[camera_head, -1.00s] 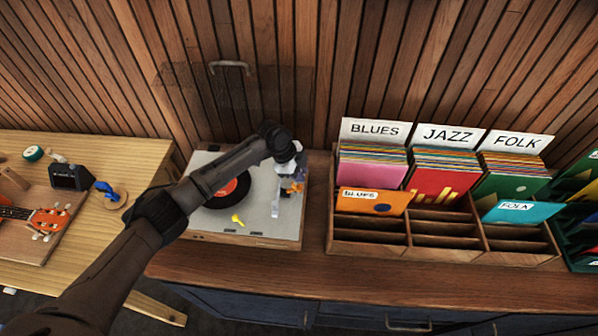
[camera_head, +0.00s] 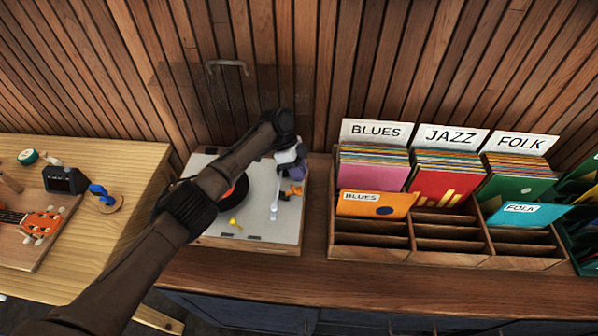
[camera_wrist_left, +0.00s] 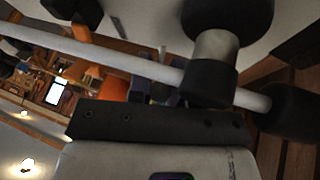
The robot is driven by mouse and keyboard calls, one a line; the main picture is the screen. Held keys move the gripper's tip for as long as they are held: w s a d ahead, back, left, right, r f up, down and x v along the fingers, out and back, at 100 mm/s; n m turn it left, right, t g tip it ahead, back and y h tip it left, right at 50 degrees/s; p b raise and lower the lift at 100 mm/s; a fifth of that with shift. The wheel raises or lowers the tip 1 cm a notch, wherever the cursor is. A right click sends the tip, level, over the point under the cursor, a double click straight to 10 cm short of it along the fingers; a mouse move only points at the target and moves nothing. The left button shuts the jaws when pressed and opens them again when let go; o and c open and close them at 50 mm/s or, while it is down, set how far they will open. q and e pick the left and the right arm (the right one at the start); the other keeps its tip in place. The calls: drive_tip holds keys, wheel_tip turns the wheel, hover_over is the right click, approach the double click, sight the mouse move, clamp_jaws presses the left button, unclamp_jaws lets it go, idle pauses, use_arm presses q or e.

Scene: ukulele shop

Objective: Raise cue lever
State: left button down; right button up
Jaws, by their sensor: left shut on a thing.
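The turntable (camera_head: 262,233) stands on the wooden counter with a dark record (camera_head: 238,190) on it, partly hidden by my left arm. The silver tonearm (camera_head: 275,203) lies along the deck's right side. My left gripper (camera_head: 291,180) is at the right rear of the deck, beside the tonearm's base, with its jaws shut. A small orange part (camera_head: 291,190) shows just below it. The cue lever is not clearly visible; the jaws hide that spot. In the left wrist view a pale rod (camera_wrist_left: 120,58) with dark cylinders crosses close to the camera. My right gripper is not in view.
A yellow piece (camera_head: 235,224) lies on the deck's front. A clear lid with a handle (camera_head: 227,65) stands raised behind. A record crate (camera_head: 372,245) is to the right. A ukulele (camera_head: 40,223) lies on the left table. The counter in front of the crate is clear.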

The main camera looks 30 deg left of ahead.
use_arm(q)
drive_tip(key=c, duration=1.1)
unclamp_jaws()
drive_tip(key=shift+o, duration=0.2)
drive_tip(key=s+v, duration=0.1)
drive_tip(key=v, duration=0.6)
drive_tip(key=shift+w+r, duration=0.25)
drive_tip(key=shift+w, duration=0.25)
drive_tip(key=shift+a, duration=0.1)
